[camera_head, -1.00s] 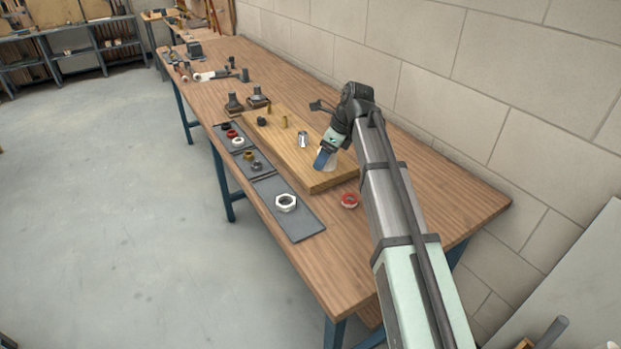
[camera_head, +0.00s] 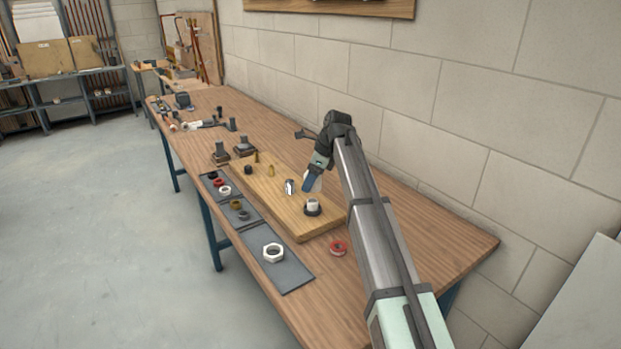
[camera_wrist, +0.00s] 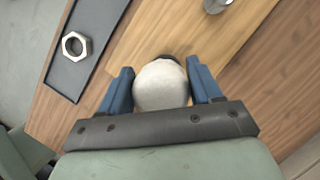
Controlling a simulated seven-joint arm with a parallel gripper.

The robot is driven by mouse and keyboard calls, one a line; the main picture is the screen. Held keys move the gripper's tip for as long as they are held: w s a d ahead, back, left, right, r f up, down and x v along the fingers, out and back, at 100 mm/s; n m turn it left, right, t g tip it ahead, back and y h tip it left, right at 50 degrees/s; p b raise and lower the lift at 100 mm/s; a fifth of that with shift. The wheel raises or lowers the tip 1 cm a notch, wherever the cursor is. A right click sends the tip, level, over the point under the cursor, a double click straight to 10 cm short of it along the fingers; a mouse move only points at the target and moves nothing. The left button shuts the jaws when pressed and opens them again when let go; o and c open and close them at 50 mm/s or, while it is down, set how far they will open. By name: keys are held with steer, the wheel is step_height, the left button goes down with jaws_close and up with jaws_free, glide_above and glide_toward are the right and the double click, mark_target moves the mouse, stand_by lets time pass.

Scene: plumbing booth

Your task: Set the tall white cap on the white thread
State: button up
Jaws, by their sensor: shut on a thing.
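The tall white cap (camera_wrist: 160,86) sits between the two blue fingers of my gripper (camera_wrist: 161,76), which is shut on it. In the head view my gripper (camera_head: 311,184) is above the wooden board, and a little of the white cap (camera_head: 318,185) shows beside the blue finger. In the wrist view the cap hides the thread, and only a dark edge shows past the cap.
The wooden board (camera_head: 296,228) also bears a chrome fitting (camera_head: 290,187) close to my gripper and small brass pieces. A grey mat (camera_head: 287,275) holds a large white nut (camera_head: 273,252). A red-and-white ring (camera_head: 338,248) lies on the bench. The wall is behind.

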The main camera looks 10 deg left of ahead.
mark_target(310, 200)
steer(key=shift+f, duration=3.1)
steer(key=shift+s+f+m+t, duration=0.15)
steer(key=shift+m+t, duration=0.35)
steer(key=shift+m, duration=0.7)
steer(key=shift+m+t, duration=0.6)
steer(key=shift+m, duration=1)
steer(key=o, duration=1.2)
steer(key=shift+o, duration=0.2)
